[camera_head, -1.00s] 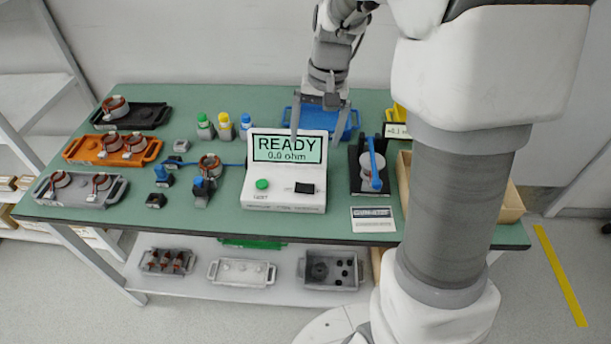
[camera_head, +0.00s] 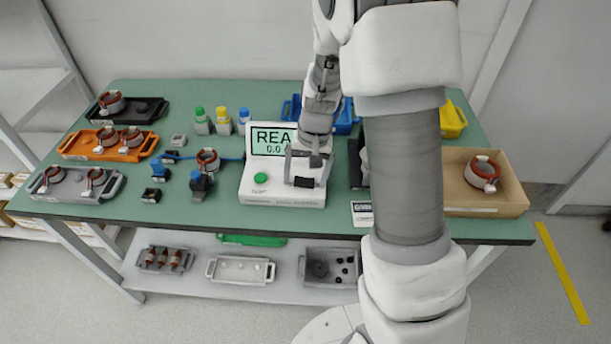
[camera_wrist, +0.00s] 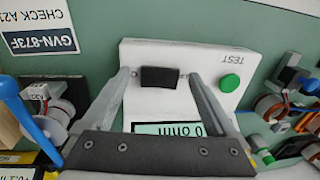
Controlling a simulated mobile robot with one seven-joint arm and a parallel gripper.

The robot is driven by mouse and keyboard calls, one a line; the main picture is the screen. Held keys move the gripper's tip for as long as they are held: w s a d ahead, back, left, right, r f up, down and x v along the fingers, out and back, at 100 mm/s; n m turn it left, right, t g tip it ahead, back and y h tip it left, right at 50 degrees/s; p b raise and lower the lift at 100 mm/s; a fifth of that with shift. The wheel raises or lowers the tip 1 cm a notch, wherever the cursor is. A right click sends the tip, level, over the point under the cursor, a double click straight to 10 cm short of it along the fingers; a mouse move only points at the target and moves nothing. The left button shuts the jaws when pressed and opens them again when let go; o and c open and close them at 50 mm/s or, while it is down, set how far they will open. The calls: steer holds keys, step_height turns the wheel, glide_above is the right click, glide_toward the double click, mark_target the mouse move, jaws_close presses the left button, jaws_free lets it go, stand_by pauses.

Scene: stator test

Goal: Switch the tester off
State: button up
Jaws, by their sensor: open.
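The white tester (camera_head: 254,192) stands at the front middle of the table, and also shows in the wrist view (camera_wrist: 205,60). Its lit screen (camera_head: 268,138) shows "REA" and part of "0.0"; my arm hides the rest. In the wrist view the screen (camera_wrist: 165,128) shows part of "0 ohm". A black rocker switch (camera_head: 305,182) and a green TEST button (camera_head: 261,178) are on its front. My gripper (camera_head: 305,178) is open above the switch. In the wrist view the switch (camera_wrist: 160,76) lies between the two fingertips (camera_wrist: 159,75); whether they touch the tester I cannot tell.
Wires and stator parts (camera_head: 207,162) lie left of the tester, with several bottles (camera_head: 223,122) behind. Trays line the far left, including an orange one (camera_head: 75,146). A box (camera_head: 470,200) with a stator (camera_head: 484,172) is at right. My arm hides part of the stand beside the tester.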

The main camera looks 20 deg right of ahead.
steer(key=c, duration=1.4)
steer(key=shift+o, duration=0.2)
steer(key=h+p, duration=0.1)
steer(key=p, duration=0.2)
steer(key=shift+a+r, duration=0.3)
steer(key=shift+r, duration=0.05)
steer(key=shift+w+a+f+g+h+p, duration=0.15)
steer(key=shift+g+h+p, duration=0.1)
steer(key=shift+h+p, duration=0.3)
steer(key=shift+s+f+g+h+p, duration=0.15)
steer(key=shift+g+h+p, duration=0.1)
steer(key=shift+h+p, duration=0.25)
steer(key=shift+w, duration=0.1)
steer(key=o, duration=1.4)
steer(key=shift+c, duration=0.2)
